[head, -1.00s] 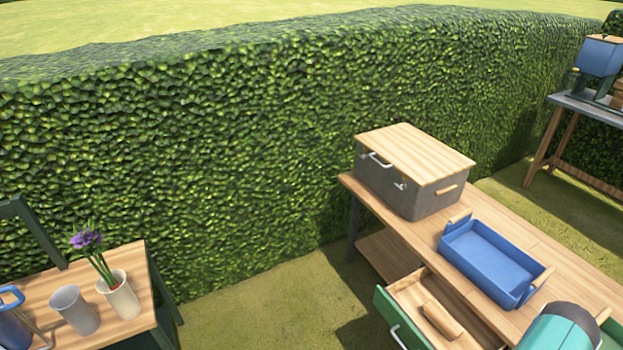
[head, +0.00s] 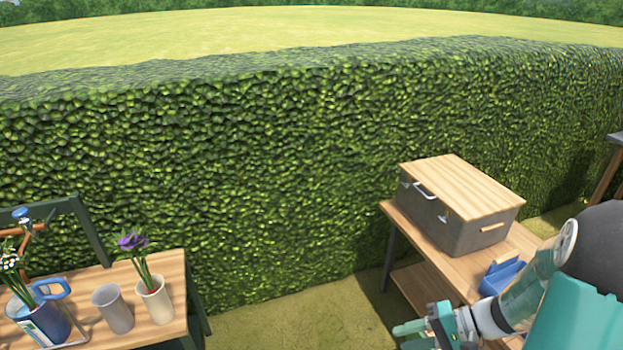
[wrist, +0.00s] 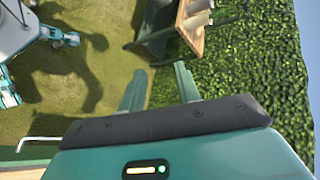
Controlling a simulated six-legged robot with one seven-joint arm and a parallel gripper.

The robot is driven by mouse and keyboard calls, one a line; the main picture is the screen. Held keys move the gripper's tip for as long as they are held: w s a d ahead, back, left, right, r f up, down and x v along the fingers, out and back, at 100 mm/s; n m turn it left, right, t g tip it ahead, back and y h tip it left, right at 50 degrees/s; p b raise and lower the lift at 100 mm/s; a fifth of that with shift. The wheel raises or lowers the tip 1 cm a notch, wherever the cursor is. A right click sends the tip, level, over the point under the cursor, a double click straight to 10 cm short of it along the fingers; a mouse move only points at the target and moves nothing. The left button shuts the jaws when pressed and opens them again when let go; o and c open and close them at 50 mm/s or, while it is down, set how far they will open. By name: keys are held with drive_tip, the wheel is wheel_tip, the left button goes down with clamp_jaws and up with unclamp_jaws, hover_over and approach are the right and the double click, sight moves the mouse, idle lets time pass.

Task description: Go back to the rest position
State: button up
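My gripper (wrist: 160,82) shows in the wrist view with its two teal fingers apart and nothing between them, so it is open. Grass and a bench lie beyond the fingers. In the head view my gripper (head: 411,336) is at the lower right, in front of the wooden workbench (head: 405,212). My bent arm covers much of that bench. The blue tray (head: 502,276) on it is mostly hidden behind the arm.
A grey box with a wooden lid (head: 455,205) stands on the workbench. At left, a flower table (head: 170,275) holds a grey pot (head: 113,310), a white vase with a purple flower (head: 155,300) and a blue container (head: 42,325). A hedge (head: 270,180) runs behind.

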drive_tip(key=s+a+r+n+t+h, duration=0.2)
drive_tip(key=s+r+h, duration=0.2)
drive_tip(key=r, duration=0.6)
drive_tip(key=s+a+r+n+t+h, duration=0.2)
drive_tip(key=s+r+h, duration=0.3)
drive_tip(key=r, duration=0.5)
drive_tip(key=a+h, duration=0.1)
drive_tip(key=h, duration=0.1)
drive_tip(key=shift+s+a+h, duration=0.2)
drive_tip(key=shift+a+h, duration=0.05)
drive_tip(key=shift+h, duration=0.15)
drive_tip(key=shift+d+r, duration=0.1)
drive_tip(key=shift+d, duration=0.1)
